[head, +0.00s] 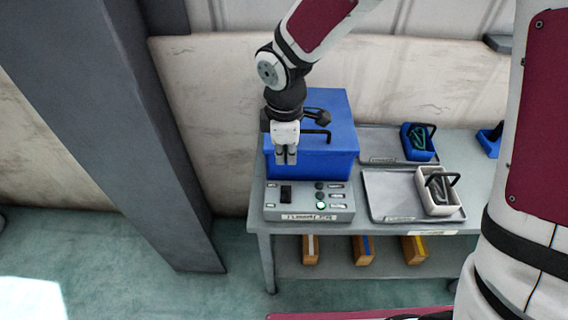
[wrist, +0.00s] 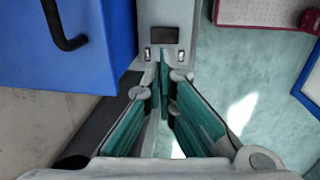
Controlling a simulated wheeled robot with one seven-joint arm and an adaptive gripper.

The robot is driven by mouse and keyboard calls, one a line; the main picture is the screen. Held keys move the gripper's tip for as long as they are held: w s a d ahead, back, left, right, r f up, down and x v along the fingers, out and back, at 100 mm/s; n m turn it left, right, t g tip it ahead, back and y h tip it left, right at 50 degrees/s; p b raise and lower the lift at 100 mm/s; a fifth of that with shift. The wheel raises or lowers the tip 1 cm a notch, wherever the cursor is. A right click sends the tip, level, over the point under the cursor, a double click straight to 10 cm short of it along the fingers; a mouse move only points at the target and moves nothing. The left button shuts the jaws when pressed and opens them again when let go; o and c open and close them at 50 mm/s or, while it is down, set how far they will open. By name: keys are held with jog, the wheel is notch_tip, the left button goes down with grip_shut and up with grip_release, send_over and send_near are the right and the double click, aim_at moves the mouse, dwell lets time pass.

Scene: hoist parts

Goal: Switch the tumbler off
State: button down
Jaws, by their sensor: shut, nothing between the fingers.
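The tumbler is a blue box (head: 335,162) with a black handle (head: 317,135), standing on the grey table. It also shows at the upper left of the wrist view (wrist: 40,60). In front of it is a grey control panel (head: 285,211) with a black switch (head: 286,193) at its left, small black knobs and a green-lit button (head: 320,205) at its right. In the wrist view the dark switch (wrist: 164,35) lies just beyond the fingertips. My gripper (head: 286,160) is shut and empty, pointing down above and behind the switch; its teal-padded fingers (wrist: 164,72) also show in the wrist view. Contact with the panel is not visible.
Right of the tumbler are two grey trays (head: 378,210), with a blue bin (head: 418,154) and a white bin (head: 433,205) holding parts. Wooden blocks (head: 362,250) lie on the lower shelf. A grey column (head: 120,130) stands left of the table (head: 262,235).

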aim_at(286, 191)
jog(key=shift+p, duration=0.35)
jog(key=shift+f, duration=0.1)
jog(key=f, duration=0.4)
jog(key=w+f+p, duration=0.1)
jog(key=f, duration=0.8)
jog(key=shift+w+f+p, duration=0.3)
jog(key=shift+f, duration=0.05)
jog(key=shift+w+f, duration=0.1)
jog(key=shift+w, duration=0.05)
jog(key=shift+w+d+f+g+b, duration=0.1)
jog(key=shift+w+f+g+b, duration=0.25)
jog(key=shift+b, duration=0.7)
jog(key=shift+s+r, duration=0.1)
jog(key=shift+s, duration=0.25)
